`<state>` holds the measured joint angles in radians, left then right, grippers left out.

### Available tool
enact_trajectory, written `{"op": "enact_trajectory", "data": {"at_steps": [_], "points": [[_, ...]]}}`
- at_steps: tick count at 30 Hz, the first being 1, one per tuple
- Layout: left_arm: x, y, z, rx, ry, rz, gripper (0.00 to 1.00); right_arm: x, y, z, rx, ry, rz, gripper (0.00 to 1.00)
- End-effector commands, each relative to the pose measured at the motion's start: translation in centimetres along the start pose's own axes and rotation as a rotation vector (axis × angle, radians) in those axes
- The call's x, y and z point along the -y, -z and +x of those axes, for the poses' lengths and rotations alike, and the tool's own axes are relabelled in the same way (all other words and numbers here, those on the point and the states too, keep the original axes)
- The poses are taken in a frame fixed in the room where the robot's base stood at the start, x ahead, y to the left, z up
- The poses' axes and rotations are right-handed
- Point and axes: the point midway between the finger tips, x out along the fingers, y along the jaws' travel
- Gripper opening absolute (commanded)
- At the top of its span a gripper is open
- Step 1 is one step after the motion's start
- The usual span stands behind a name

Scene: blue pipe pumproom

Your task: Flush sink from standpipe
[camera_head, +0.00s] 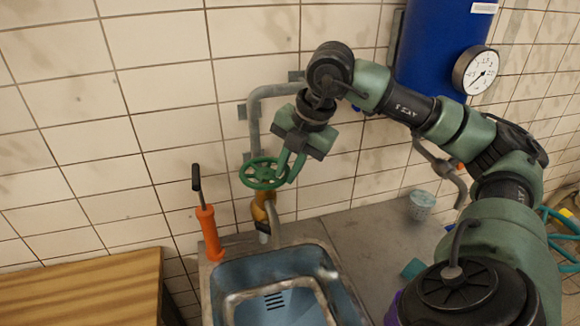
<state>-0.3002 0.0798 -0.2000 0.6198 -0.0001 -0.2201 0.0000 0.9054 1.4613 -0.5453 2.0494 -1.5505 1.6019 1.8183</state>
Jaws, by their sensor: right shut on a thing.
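A grey standpipe (254,108) runs down the tiled wall and carries a green handwheel valve (263,173) above a yellow-brass fitting (260,207). A spout (270,213) bends down over the back edge of the sink. The metal sink (213,283) has a bluish basin with a slotted drain (274,300); I cannot make out running water. My right gripper (292,166) reaches from above and is shut on the right side of the handwheel's rim. My left gripper is not in view.
An orange hand pump (208,228) with a black handle stands at the sink's back left corner. A perforated cup (421,205) stands on the grey counter, with a small teal object (413,268) nearer. A wooden bench (85,290) is at left. A blue pipe (432,50) with a gauge (475,71) rises behind my arm.

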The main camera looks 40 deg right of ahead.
Motion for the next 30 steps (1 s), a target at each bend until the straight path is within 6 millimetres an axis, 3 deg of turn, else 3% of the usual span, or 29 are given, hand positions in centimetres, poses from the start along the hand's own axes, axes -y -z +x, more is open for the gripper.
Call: {"op": "enact_trajectory", "data": {"at_steps": [15, 30], "points": [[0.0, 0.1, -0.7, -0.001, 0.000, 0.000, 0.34, -0.1, 2.9, 0.7, 0.129, 0.023, 0.397, 0.00], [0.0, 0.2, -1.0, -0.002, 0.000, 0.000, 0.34, -0.4, 3.6, 0.9, 0.180, 0.027, 0.543, 0.00]]}}
